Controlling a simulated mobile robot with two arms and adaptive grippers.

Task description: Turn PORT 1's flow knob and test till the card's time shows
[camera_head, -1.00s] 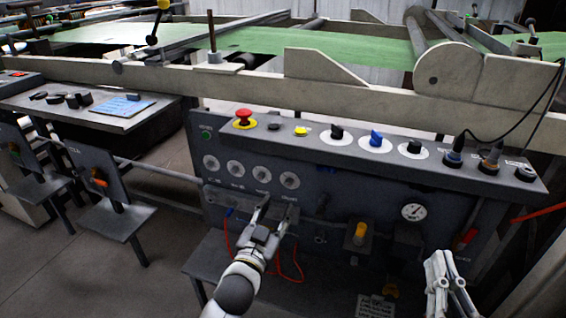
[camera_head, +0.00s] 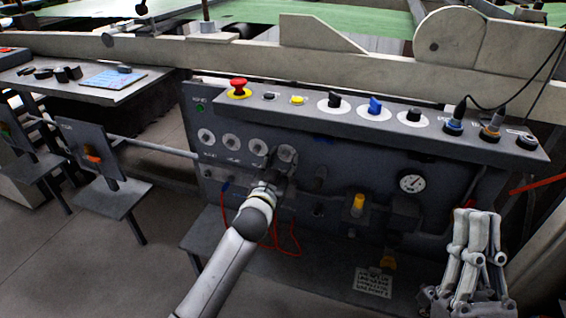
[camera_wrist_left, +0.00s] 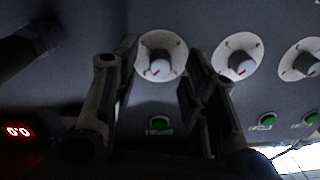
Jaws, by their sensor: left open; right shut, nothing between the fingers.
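A row of several round white dials (camera_head: 245,144) sits on the grey panel (camera_head: 340,170); their labels are too small to read, so I cannot tell which is PORT 1. My left gripper (camera_head: 280,162) is open in front of the rightmost dial. In the left wrist view a white-and-grey knob (camera_wrist_left: 158,68) shows between the open fingers; I cannot tell whether they touch it. A green button (camera_wrist_left: 159,124) and a red lit display (camera_wrist_left: 18,131) also show there. My right gripper (camera_head: 478,215) is shut and empty at lower right.
Above the dials, a sloping ledge carries a red emergency button (camera_head: 238,86), a blue selector (camera_head: 375,105) and other controls. A gauge (camera_head: 411,182) and yellow knob (camera_head: 357,205) sit right of my left gripper. Red tubes (camera_head: 292,238) hang below.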

